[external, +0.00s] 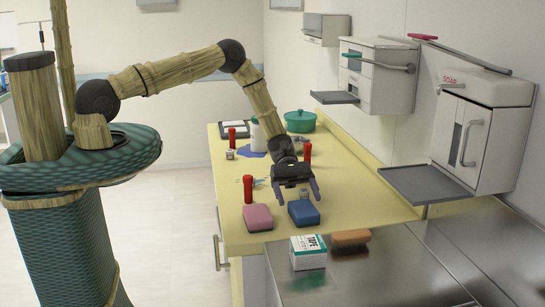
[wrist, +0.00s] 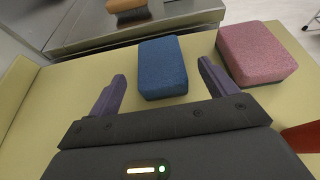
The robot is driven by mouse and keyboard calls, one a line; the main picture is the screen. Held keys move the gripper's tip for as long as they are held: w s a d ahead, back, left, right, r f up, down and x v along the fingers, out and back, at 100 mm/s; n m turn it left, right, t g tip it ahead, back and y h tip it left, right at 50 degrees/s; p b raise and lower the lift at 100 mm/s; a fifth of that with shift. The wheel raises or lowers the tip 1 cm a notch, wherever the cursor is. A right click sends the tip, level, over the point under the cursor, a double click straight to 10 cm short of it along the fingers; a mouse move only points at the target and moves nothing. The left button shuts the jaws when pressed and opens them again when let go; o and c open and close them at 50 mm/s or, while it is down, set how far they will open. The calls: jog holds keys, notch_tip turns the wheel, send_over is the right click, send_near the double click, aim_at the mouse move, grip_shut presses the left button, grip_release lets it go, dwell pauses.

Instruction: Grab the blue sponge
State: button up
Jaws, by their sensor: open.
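The blue sponge (external: 304,212) lies on the yellow counter, near the edge beside the steel surface. In the wrist view the blue sponge (wrist: 162,68) lies beyond and between my two purple fingers. My gripper (external: 295,192) is open and empty, above and just behind the sponge in the external view. In the wrist view my gripper (wrist: 160,90) has its fingers spread wider than the sponge, with no visible contact. How high the fingertips are above the counter is hard to tell.
A pink sponge (external: 258,217) lies close left of the blue one, with a red cylinder (external: 248,189) behind it. A tape box (external: 308,252) and a brush (external: 351,237) are on the steel surface. Another red cylinder (external: 308,152) stands behind my gripper. Wall dispensers (external: 480,120) are at right.

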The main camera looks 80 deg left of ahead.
jog(key=shift+x, duration=0.95)
jog(key=c, duration=1.1)
